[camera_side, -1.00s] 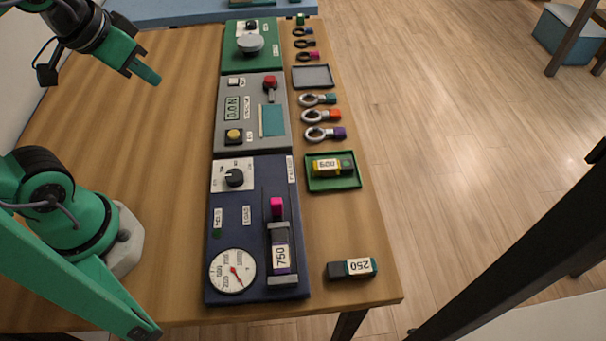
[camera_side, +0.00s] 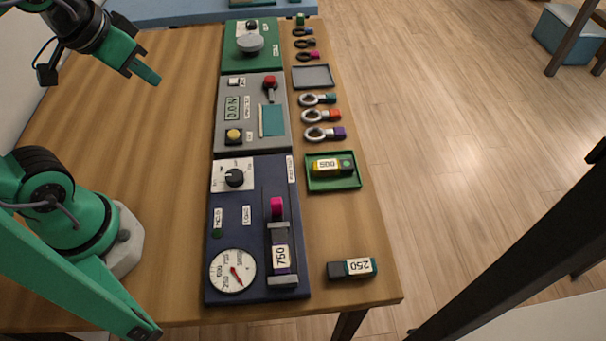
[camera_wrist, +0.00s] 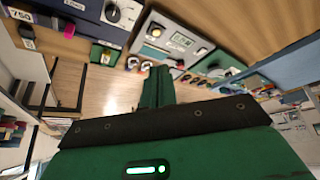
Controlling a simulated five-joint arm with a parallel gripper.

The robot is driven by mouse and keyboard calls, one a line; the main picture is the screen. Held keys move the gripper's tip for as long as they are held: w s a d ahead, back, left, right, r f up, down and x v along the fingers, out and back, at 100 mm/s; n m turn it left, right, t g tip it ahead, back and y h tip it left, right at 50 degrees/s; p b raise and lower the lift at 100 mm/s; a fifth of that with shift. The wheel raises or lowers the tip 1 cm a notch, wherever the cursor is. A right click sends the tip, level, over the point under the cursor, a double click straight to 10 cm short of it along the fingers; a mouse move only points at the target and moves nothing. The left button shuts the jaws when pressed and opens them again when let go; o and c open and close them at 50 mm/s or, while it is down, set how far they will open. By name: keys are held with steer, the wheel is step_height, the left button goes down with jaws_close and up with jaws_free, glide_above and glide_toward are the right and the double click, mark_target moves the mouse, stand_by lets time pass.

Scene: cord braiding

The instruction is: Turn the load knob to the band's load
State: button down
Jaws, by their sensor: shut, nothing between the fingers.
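A black knob (camera_side: 235,178) sits on a white scale plate at the back of the dark blue panel (camera_side: 250,190); the exact setting is too small to read. The knob also shows in the wrist view (camera_wrist: 113,12). A band block marked 750 (camera_side: 281,257) sits in the panel's grey holder, with a magenta piece (camera_side: 277,207) behind it. A round white gauge (camera_side: 233,270) with a red needle is at the panel's front left. My gripper (camera_side: 150,76) is shut and empty, above the table left of the panels, well apart from the knob.
A grey panel (camera_side: 250,90) and a green panel (camera_side: 262,60) stand behind the blue one. On the right are a green tray (camera_side: 335,184) with a block marked 500, a block marked 250 (camera_side: 352,268), several rings and a grey tray (camera_side: 312,77). The table's left part is clear.

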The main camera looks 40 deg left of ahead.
steer(key=c, duration=1.6)
jaws_free()
steer(key=o, duration=0.6)
steer(key=shift+w+d+f+n, duration=0.25)
steer(key=shift+n, duration=0.05)
steer(key=shift+o, duration=0.2)
steer(key=n+g, duration=0.6)
steer(key=n, duration=0.5)
glide_above(234, 175)
step_height(234, 175, down, 14)
steer(key=shift+r, duration=0.2)
steer(key=shift+f, duration=0.1)
steer(key=shift+f, duration=3.8)
